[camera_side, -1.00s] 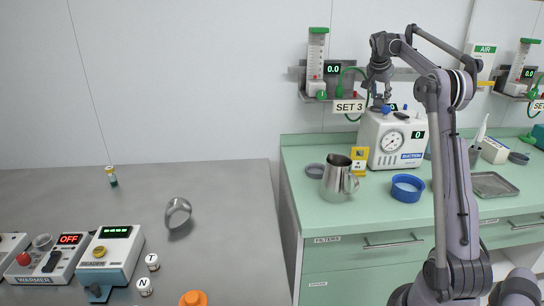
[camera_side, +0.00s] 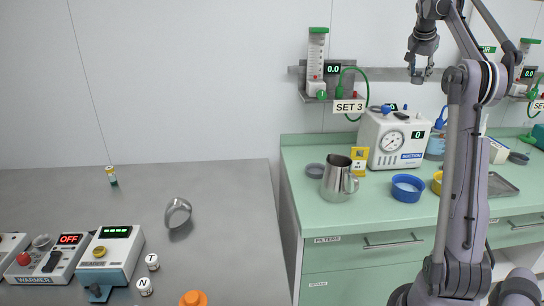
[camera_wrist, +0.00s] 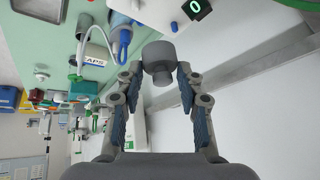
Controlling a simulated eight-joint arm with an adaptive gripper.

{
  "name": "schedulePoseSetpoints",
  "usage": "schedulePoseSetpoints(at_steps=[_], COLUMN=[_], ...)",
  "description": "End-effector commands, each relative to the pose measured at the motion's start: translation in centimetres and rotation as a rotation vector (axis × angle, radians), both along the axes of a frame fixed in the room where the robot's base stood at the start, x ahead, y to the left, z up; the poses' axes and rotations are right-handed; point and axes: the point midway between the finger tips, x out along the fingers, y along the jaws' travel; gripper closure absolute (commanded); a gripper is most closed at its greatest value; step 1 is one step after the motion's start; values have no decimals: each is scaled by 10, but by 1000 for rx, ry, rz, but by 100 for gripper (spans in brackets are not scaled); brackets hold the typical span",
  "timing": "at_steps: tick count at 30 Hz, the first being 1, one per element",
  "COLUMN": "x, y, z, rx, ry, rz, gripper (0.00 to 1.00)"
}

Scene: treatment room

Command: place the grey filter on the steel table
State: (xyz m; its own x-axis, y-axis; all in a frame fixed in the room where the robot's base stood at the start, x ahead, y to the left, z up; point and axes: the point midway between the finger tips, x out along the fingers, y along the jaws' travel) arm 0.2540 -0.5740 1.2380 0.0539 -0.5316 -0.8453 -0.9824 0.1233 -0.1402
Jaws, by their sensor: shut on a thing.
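My gripper (camera_side: 419,70) is high above the right part of the green counter, in front of the wall. It is shut on the grey filter (camera_side: 417,80), a small stepped cylinder. In the wrist view the grey filter (camera_wrist: 159,62) sits between the two fingertips, clear of any surface. The steel table (camera_side: 80,200) is the wide grey top at the left of the side view, well away from my gripper.
On the steel table are a tilted metal cup (camera_side: 178,212), a small vial (camera_side: 112,176), a warmer (camera_side: 55,258) and an orange-topped item (camera_side: 193,298). The table's middle is clear.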

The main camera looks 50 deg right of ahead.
Motion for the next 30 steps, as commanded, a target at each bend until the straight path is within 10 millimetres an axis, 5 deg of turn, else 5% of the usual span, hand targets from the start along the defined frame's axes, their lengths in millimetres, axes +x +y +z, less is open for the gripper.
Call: schedulePoseSetpoints(at_steps=[16, 30], x=[1, 89], y=[2, 79], z=[40, 43], rx=[-1, 0], ry=[0, -2], rz=[4, 331], gripper=[84, 84])
